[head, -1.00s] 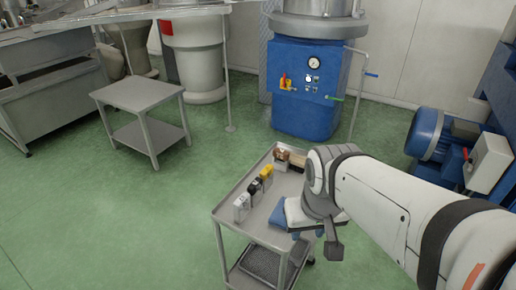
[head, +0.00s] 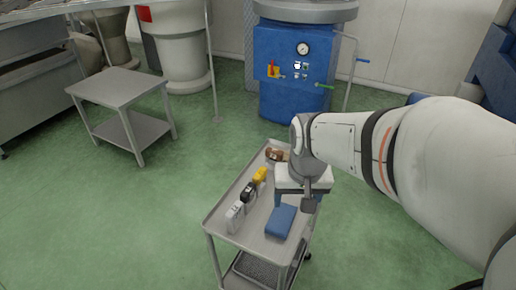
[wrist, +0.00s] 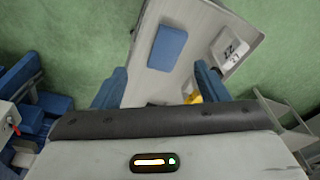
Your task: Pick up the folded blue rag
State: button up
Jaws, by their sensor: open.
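The folded blue rag (head: 281,222) lies flat on the top tray of the grey cart (head: 223,218), near its front right side. It shows whole in the wrist view (wrist: 167,48), beyond the fingertips and roughly centred between them. My gripper (wrist: 161,72) is open, with its two blue fingers spread and nothing between them. In the head view my gripper (head: 303,190) hangs over the cart's right side, just behind the rag and apart from it. My arm and gripper hide part of the tray's right side.
A white-grey container (head: 235,216), a black one (head: 249,193) and a yellow one (head: 260,175) stand in a row on the tray's left. A brown item (head: 275,155) lies at its far end. A low grey table (head: 118,88) stands left; green floor between is clear.

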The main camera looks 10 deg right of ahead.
aim_at(282, 216)
jog(key=o, duration=0.4)
jog(key=w+f+m, duration=0.1)
jog(key=w+f, duration=0.2)
jog(key=w+f+m+g, duration=0.1)
jog(key=w+f+m, duration=0.1)
jog(key=w+f, duration=0.1)
jog(key=w+f+m, duration=0.1)
jog(key=w+f, duration=0.3)
jog(key=shift+a+f+g, duration=0.15)
jog(key=shift+g, duration=0.25)
jog(key=shift+w+f+m, duration=0.2)
jog(key=shift+f+m, duration=0.1)
jog(key=f, duration=0.8)
jog(key=shift+s+d+p, duration=0.2)
jog(key=shift+s+p, duration=0.1)
jog(key=shift+s, duration=0.05)
